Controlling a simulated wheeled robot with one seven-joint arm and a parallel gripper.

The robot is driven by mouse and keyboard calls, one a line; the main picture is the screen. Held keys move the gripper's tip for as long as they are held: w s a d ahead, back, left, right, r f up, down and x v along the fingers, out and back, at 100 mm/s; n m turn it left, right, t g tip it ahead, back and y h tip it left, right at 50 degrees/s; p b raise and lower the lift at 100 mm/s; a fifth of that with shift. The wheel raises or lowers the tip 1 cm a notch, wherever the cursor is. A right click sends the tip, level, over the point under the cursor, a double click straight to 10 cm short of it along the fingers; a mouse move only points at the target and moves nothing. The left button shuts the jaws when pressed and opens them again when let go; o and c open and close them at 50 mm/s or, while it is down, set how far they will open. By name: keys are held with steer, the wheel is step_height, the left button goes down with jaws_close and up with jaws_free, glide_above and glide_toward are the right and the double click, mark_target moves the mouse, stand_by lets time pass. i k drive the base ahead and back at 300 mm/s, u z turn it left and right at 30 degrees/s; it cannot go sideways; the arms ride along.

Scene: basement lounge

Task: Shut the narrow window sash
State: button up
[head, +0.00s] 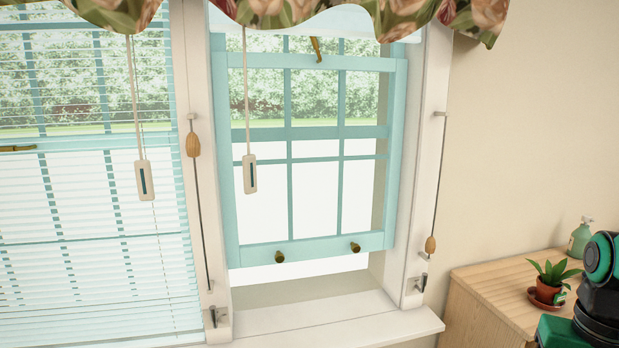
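The narrow window sash (310,251) is a pale turquoise frame with several panes, in the middle of the head view. It is raised: a gap shows between its bottom rail and the white sill (335,331). Two dark brass knobs, a left one (279,257) and a right one (355,247), sit on the bottom rail. A brass catch (316,48) shows near the top of the sash. My gripper is not in view; only part of my arm shows at the lower right.
A wide window with white blinds (80,220) is at the left. Two pull cords with tags hang down, one in front of the sash (250,174). A wooden cabinet (490,303) at the lower right holds a potted plant (552,283) and a green bottle (580,238).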

mark_target(258, 254)
steer(key=u, duration=1.5)
steer(key=k, duration=0.85)
steer(key=z, duration=1.25)
steer(key=i, duration=1)
steer(key=u, duration=0.05)
